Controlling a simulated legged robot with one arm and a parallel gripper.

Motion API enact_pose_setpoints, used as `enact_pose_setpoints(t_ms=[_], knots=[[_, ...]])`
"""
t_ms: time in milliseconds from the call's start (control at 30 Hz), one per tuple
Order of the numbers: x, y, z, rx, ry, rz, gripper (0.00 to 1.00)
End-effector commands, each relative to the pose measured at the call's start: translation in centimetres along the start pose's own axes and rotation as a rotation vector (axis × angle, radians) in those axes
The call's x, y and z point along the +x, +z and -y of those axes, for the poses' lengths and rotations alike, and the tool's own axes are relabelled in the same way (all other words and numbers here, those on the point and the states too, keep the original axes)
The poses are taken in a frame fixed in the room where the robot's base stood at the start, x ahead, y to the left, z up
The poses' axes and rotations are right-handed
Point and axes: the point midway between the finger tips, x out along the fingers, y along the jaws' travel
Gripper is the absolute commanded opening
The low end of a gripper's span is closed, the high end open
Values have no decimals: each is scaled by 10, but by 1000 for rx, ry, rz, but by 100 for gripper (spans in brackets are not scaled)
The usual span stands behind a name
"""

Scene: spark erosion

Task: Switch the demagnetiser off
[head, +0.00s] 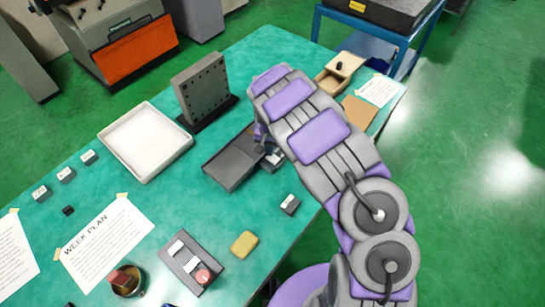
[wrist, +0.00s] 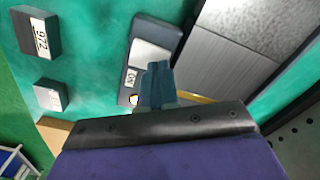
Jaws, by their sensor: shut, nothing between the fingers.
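In the wrist view, a dark box with a silver plate, probably the demagnetiser's switch box (wrist: 168,32), lies just beyond my fingertips. It bears a white label reading "ON" (wrist: 130,77), with a small pale spot below it. My gripper (wrist: 157,85) is shut and empty, its blue-grey fingers covering part of the box's lower right. I cannot tell whether they touch it. In the head view, my gripper (head: 268,152) is mostly hidden by my arm, at the right end of a dark flat unit (head: 232,166).
A broad grey metal plate (wrist: 235,40) lies right of the switch box. A block marked 972 (wrist: 40,34) and another small block (wrist: 50,95) lie left. In the head view, a white tray (head: 145,142), an upright drilled plate (head: 202,88) and a red-knobbed box (head: 190,262) stand on the green table.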

Motion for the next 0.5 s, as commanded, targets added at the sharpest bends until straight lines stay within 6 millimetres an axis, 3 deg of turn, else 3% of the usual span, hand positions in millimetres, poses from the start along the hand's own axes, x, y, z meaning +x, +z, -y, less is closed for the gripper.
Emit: enact_pose_setpoints(t_ms=[500], knots=[[7, 0, 0, 0, 0, 0, 0]])
